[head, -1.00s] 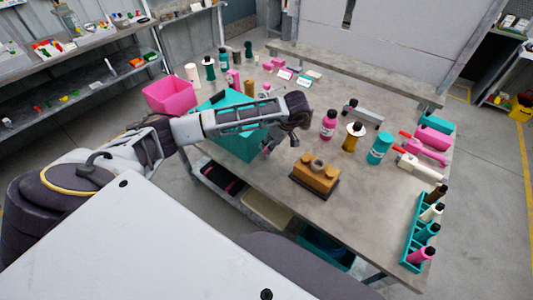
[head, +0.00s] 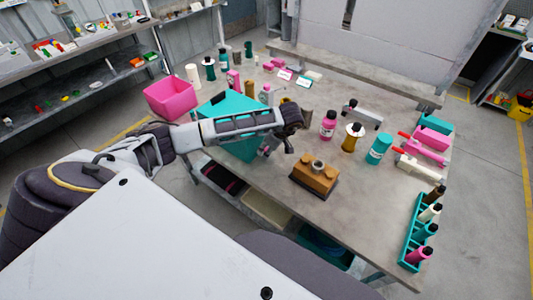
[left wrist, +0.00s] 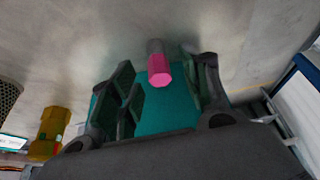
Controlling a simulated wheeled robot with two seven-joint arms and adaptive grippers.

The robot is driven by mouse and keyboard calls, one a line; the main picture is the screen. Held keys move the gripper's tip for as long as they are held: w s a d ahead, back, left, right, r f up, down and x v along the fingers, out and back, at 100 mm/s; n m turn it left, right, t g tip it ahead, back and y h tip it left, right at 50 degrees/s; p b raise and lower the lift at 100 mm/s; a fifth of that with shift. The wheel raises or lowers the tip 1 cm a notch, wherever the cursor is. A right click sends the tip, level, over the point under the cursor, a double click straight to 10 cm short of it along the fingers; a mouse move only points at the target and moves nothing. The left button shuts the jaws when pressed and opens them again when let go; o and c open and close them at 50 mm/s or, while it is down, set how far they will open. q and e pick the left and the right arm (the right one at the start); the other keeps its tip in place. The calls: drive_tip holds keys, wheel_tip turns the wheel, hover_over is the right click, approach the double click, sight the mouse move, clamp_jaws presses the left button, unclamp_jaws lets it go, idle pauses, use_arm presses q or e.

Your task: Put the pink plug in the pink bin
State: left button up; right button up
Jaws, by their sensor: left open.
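The pink plug (left wrist: 158,70), with a grey end, shows in the left wrist view ahead of my left gripper (left wrist: 162,92), between its two spread fingers. The gripper is open and empty. A teal surface lies behind the fingers there. In the head view my left gripper (head: 290,132) is over the left part of the table, just right of the teal bin (head: 238,143). I cannot make out the plug in the head view. The pink bin (head: 170,98) stands at the table's left end, beyond my left forearm. My right gripper is not in view.
A brown block with knobs (head: 315,178) sits in front of my left gripper. A pink bottle (head: 328,125), an amber bottle (head: 353,137) and a teal bottle (head: 379,149) stand to the right. A teal rack (head: 411,243) of bottles is at the right edge. The front middle is bare.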

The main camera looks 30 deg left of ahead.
use_arm(q)
drive_tip(key=shift+x, duration=1.05)
clamp_jaws()
